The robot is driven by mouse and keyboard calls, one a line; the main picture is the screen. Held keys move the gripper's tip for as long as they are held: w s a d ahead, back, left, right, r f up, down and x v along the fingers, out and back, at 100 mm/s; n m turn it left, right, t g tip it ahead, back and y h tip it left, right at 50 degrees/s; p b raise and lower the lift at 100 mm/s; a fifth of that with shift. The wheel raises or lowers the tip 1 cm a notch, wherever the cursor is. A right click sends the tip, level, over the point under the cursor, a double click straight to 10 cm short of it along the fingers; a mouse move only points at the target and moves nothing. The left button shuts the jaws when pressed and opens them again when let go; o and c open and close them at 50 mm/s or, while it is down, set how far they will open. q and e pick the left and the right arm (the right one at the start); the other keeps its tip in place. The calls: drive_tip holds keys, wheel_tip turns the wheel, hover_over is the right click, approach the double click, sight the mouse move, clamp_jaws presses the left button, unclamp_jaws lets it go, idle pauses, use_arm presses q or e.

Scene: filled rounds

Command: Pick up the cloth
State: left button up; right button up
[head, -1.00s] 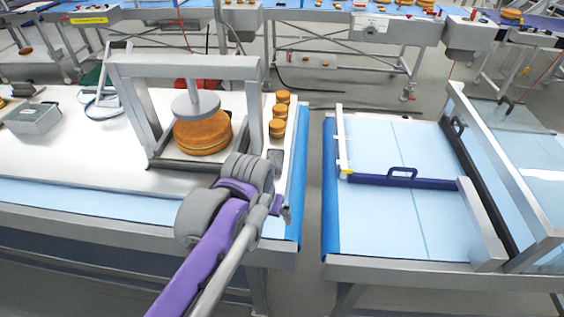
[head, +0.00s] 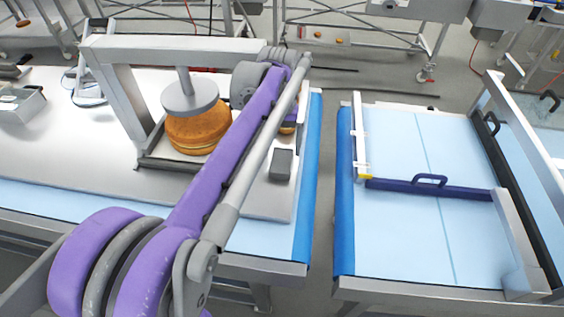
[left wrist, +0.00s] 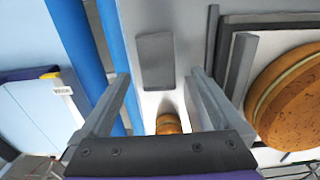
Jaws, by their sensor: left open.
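A small dark grey rectangle, apparently the folded cloth (head: 282,165), lies on the white worktop near its right front corner. In the left wrist view the cloth (left wrist: 155,62) shows flat, just beyond the gap between the fingers. My left gripper (left wrist: 160,78) is open and empty above the worktop, with its fingers apart on either side of that gap. In the head view my left arm reaches over the worktop and hides its own jaws. My right gripper is not in view.
A press frame (head: 120,90) with a large filled round (head: 197,130) stands left of the cloth. A blue belt edge (head: 312,150) and a gap lie to the right, then a second table with a dark blue bar (head: 420,188).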

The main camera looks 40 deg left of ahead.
sight(282, 159)
use_arm(q)
drive_tip(key=f, duration=0.4)
drive_tip(key=shift+w+d+f, duration=0.1)
drive_tip(key=shift+w+f, duration=0.2)
drive_tip(key=shift+f, duration=0.1)
drive_tip(key=c, duration=1.3)
drive_tip(key=shift+r, duration=0.55)
drive_tip(key=shift+w+d+r, duration=0.1)
drive_tip(key=shift+d+r, duration=0.1)
drive_tip(key=shift+r, duration=0.45)
drive_tip(key=shift+w+d+r, duration=0.1)
drive_tip(key=shift+d+r, duration=0.05)
drive_tip(key=shift+r, duration=0.45)
drive_tip(key=w+d, duration=0.4)
drive_tip(key=d, duration=0.3)
drive_tip(key=w+d+b, duration=0.1)
drive_tip(key=w+d, duration=0.3)
drive_tip(key=d, duration=0.4)
drive_tip(key=shift+w, duration=0.15)
